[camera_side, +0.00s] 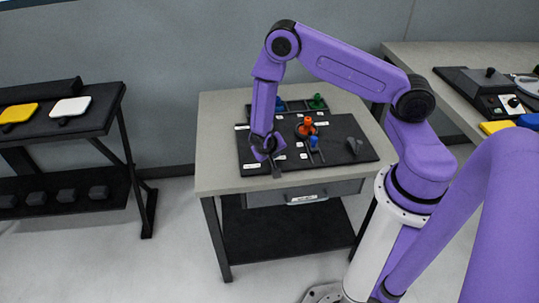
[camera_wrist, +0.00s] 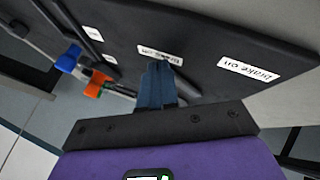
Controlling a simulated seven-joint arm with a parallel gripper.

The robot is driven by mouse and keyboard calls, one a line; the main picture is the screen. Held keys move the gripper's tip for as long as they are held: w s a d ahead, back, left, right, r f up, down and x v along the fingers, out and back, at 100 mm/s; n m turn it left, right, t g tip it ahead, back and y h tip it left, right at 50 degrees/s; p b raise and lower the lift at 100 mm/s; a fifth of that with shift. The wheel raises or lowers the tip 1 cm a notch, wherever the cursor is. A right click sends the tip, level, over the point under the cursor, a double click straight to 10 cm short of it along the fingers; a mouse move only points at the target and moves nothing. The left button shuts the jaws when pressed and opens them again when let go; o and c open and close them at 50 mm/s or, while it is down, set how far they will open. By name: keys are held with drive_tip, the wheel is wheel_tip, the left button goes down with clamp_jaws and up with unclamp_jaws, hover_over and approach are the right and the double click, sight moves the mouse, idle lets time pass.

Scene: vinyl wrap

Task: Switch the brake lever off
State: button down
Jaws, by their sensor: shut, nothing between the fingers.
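My gripper (camera_side: 277,170) is at the front left of a black board (camera_side: 340,132) on the table. In the wrist view its blue-grey fingers (camera_wrist: 158,72) are together, with nothing visible between them. The fingertips point at a white label (camera_wrist: 160,54) that they partly overlap; its text starts with "Brake". A second label (camera_wrist: 248,68) to the right reads "Brake on". I cannot clearly make out the brake lever or its position; the gripper may hide it. I cannot tell whether the fingertips touch the board.
An orange knob (camera_side: 307,127) and a blue knob (camera_side: 313,142) stand on the board right of my gripper. A green knob (camera_side: 317,101) is behind them. A grey wedge-like piece (camera_side: 354,145) is at the board's right. A drawer (camera_side: 335,190) is below the tabletop.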

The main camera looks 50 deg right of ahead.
drive_tip(key=shift+d, duration=0.4)
idle(0.3)
drive_tip(key=shift+s, duration=0.1)
drive_tip(key=shift+s+a, duration=0.15)
drive_tip(key=shift+a, duration=0.2)
drive_tip(key=s+a, duration=0.1)
drive_tip(key=s+a+r, duration=0.1)
drive_tip(key=a, duration=0.1)
drive_tip(key=s+a+r, duration=0.2)
drive_tip(key=s+r, duration=0.3)
drive_tip(key=r, duration=0.2)
drive_tip(key=shift+s, duration=0.15)
